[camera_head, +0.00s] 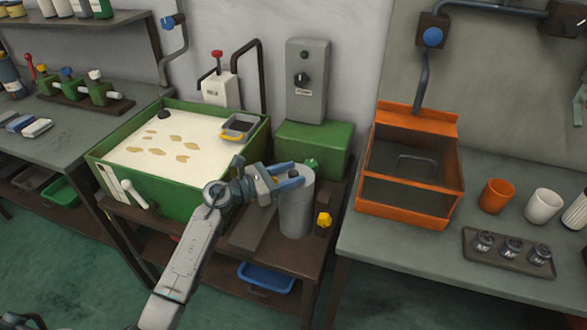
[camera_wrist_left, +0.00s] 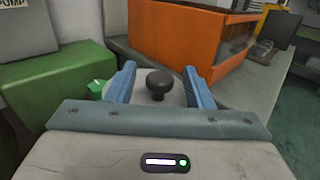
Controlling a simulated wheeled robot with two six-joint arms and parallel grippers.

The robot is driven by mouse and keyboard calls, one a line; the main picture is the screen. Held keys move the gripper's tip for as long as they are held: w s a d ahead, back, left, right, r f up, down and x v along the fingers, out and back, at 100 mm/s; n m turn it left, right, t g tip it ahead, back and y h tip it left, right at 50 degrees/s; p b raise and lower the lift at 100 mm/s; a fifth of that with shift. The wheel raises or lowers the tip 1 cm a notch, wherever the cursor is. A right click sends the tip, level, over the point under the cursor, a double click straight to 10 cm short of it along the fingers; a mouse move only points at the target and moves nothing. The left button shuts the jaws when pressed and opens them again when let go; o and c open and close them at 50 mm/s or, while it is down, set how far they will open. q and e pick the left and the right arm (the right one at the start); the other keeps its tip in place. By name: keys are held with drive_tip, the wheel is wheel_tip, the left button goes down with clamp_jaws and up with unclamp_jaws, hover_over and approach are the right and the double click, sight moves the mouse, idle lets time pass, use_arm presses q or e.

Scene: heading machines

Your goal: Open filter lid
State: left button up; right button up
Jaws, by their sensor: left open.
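The filter is a grey upright cylinder (camera_head: 297,208) beside the green tank. Its lid shows in the left wrist view with a dark round knob (camera_wrist_left: 159,83) on top. My left gripper (camera_head: 296,178) is at the top of the cylinder, and it also shows in the left wrist view (camera_wrist_left: 160,85). Its two blue fingers are open, one on each side of the knob, with gaps between. In the head view the fingers hide most of the lid, and the knob cannot be made out. My right gripper is not in view.
A green tank (camera_head: 107,178) of pale liquid stands left of the filter. A grey control box (camera_head: 307,82) and green block (camera_head: 325,140) stand behind. An orange open-topped box (camera_head: 405,207) is on the right bench. A yellow knob (camera_head: 324,220) sits beside the cylinder.

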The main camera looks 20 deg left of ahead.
use_arm(q)
drive_tip(key=shift+w+d, duration=0.4)
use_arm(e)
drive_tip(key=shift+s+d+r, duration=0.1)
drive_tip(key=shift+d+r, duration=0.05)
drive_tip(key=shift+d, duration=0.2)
